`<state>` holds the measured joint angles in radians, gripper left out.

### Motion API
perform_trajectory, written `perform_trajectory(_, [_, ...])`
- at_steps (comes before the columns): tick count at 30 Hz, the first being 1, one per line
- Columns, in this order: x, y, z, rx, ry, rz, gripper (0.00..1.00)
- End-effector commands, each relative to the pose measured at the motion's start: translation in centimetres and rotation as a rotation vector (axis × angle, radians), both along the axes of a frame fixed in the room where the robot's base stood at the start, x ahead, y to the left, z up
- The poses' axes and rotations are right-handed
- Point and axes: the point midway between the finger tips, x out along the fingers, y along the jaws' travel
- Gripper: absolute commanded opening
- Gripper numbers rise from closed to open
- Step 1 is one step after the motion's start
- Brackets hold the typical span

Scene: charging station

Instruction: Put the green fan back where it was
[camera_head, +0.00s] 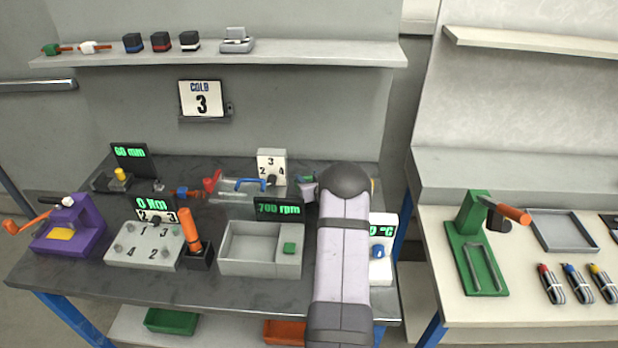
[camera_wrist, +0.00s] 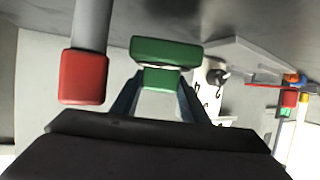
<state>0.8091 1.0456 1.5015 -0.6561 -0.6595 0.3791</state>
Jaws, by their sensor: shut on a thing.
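My gripper (camera_wrist: 160,88) is shut on a green thing, taken here as the green fan (camera_wrist: 165,52), which shows as a green block with a second green part below it. Its full shape is hidden by the viewing angle. In the head view a bit of green, likely the green fan (camera_head: 306,179), shows at my gripper (camera_head: 308,190), left of my arm, near the back of the dark workbench. My arm hides much of that spot.
A white numbered dial (camera_head: 271,167) stands just left of my gripper; it also shows in the wrist view (camera_wrist: 210,75). A red-capped grey bar (camera_wrist: 84,75) is close on the left there. A grey tray (camera_head: 250,250) with a rpm display (camera_head: 279,209) stands in front. A shelf (camera_head: 320,52) runs above.

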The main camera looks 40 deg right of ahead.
Motion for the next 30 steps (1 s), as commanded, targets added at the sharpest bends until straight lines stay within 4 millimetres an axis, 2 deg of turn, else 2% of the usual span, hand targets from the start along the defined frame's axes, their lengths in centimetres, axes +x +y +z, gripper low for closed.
perform_trajectory(26, [0.0,0.0,-1.3,-0.002,-0.002,-0.001,0.12])
perform_trajectory(27, [0.0,0.0,-1.4,-0.002,-0.001,-0.001,0.43])
perform_trajectory(28, [0.0,0.0,-1.4,-0.002,0.0,-0.001,0.48])
perform_trajectory(30, [0.0,0.0,-1.4,-0.002,0.0,-0.001,0.48])
